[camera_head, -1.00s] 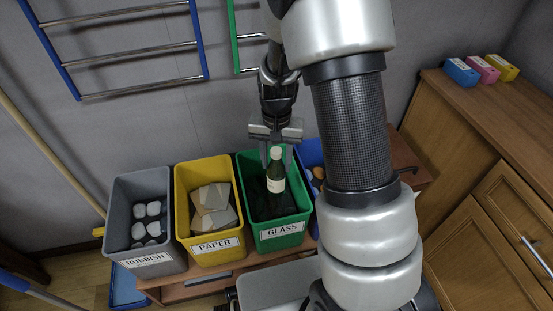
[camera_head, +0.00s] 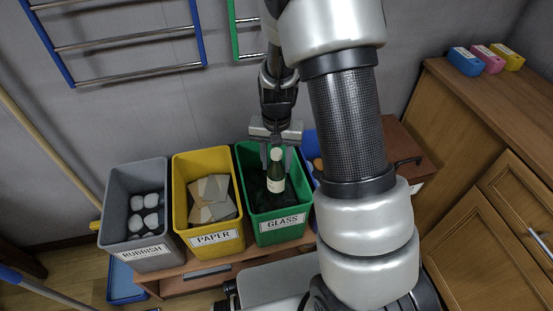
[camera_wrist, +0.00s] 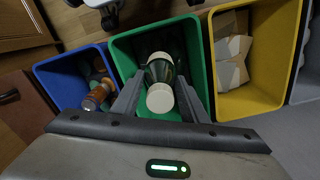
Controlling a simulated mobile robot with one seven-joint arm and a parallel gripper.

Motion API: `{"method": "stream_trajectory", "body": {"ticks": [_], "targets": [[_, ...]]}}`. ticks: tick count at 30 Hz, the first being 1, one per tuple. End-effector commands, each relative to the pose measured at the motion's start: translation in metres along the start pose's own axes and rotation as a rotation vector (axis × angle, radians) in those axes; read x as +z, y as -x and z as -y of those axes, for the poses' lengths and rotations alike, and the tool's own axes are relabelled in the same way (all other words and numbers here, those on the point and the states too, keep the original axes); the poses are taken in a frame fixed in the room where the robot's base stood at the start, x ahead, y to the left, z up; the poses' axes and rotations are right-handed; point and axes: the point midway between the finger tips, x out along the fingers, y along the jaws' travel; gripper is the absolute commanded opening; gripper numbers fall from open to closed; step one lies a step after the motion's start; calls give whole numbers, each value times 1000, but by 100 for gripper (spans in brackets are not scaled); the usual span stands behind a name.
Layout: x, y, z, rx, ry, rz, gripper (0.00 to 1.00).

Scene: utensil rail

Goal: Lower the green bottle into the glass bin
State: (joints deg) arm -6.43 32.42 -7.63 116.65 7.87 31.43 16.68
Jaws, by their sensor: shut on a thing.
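The green bottle (camera_head: 275,180) has a pale cap and a white label. It is roughly upright inside the glass bin (camera_head: 297,236), a green bin with a GLASS label. My gripper (camera_head: 275,150) is shut on the bottle near its neck, at the level of the bin's opening. In the wrist view the bottle's pale cap (camera_wrist: 160,98) shows between the fingers, with the green bin (camera_wrist: 118,52) around it. The bottle's lower part is dark against the bin's inside, and I cannot tell whether its base touches the bottom.
The yellow paper bin (camera_head: 180,195) stands left of the glass bin, and the grey rubbish bin (camera_head: 118,190) is further left. A blue bin (camera_wrist: 45,80) holding brown bottles adjoins the glass bin on the other side. A wooden cabinet (camera_head: 480,120) is at right.

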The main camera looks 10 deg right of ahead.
Motion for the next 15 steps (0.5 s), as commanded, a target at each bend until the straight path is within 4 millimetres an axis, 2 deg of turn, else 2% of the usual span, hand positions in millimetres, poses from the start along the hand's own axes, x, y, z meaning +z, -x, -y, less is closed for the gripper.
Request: {"method": "stream_trajectory", "body": {"ticks": [15], "targets": [[0,-26,0,0,0,-1,0]]}}
